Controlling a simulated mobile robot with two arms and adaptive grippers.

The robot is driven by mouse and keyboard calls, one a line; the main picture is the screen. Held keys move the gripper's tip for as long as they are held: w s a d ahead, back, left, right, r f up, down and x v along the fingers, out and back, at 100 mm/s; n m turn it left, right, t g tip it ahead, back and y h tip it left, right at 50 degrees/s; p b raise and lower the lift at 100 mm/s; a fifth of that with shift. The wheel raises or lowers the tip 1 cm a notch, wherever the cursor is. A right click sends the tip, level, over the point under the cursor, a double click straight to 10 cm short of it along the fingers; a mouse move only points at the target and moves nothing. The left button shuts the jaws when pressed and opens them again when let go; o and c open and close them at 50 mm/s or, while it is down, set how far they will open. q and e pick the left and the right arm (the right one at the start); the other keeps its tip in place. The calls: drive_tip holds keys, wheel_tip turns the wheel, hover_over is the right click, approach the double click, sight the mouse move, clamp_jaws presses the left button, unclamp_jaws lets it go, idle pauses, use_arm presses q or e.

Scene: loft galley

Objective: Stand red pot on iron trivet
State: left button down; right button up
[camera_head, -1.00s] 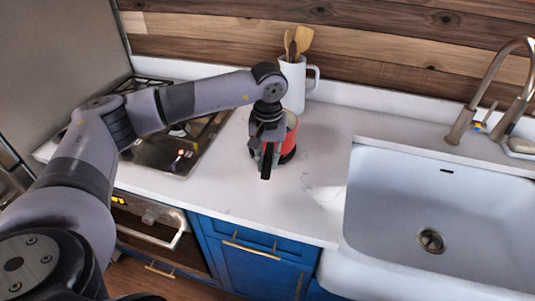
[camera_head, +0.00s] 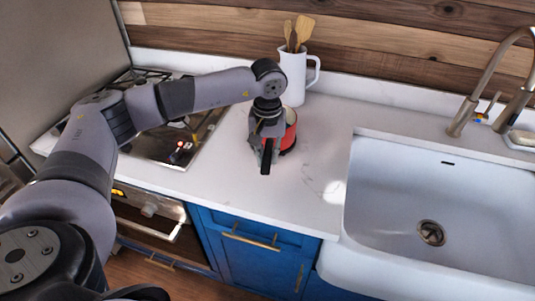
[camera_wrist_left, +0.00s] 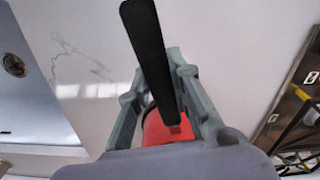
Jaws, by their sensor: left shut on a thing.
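The red pot (camera_head: 289,137) stands upright on the white counter, or just above it, in front of the white jug. Its black handle (camera_head: 266,158) points toward the front. My left gripper (camera_head: 262,152) is shut on the black handle and hides part of the pot's left side. In the left wrist view the black handle (camera_wrist_left: 150,50) runs up between the fingers, and a part of the red pot (camera_wrist_left: 155,131) shows below. A dark edge shows under the pot; I cannot tell whether it is the iron trivet. My right gripper is not in view.
A white jug (camera_head: 293,78) with wooden utensils stands behind the pot. The gas hob (camera_head: 165,147) is to the left, partly behind my arm. The white sink (camera_head: 440,195) and tap (camera_head: 490,80) are to the right. The counter between pot and sink is clear.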

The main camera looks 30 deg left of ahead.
use_arm(q)
drive_tip(key=shift+r, duration=0.1)
drive_tip(key=c, duration=1.5)
unclamp_jaws()
drive_tip(key=shift+o, duration=0.5)
